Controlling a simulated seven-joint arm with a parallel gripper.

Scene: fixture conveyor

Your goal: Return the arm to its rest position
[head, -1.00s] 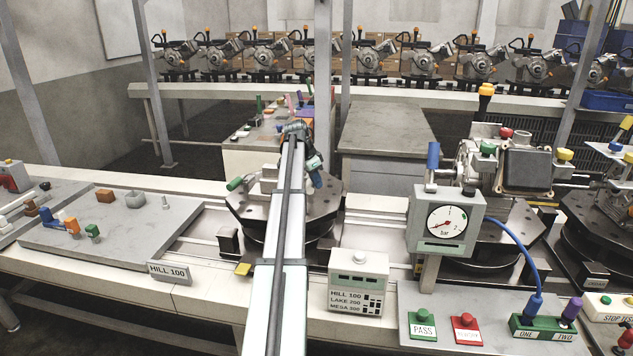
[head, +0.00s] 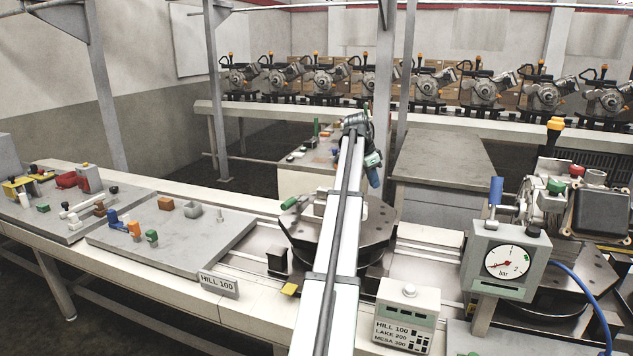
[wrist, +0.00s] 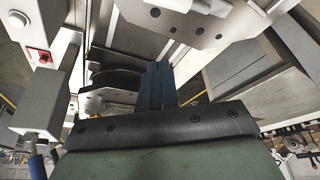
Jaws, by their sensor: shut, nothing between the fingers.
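My arm reaches forward from the bottom of the head view, over the conveyor. My gripper (head: 373,168) hangs at its far end, above the back right edge of a dark round fixture plate (head: 335,225). In the wrist view my gripper's blue fingers (wrist: 155,86) are together with nothing between them. Below them in that view are dark plates and pale rails, apart from the fingers.
A gauge box (head: 502,262) with a blue-capped post stands at the right. A small display box (head: 407,315) stands at the front. A grey board (head: 180,245) with small parts lies left, by a HILL 100 sign (head: 218,283). A grey cabinet (head: 440,160) stands behind.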

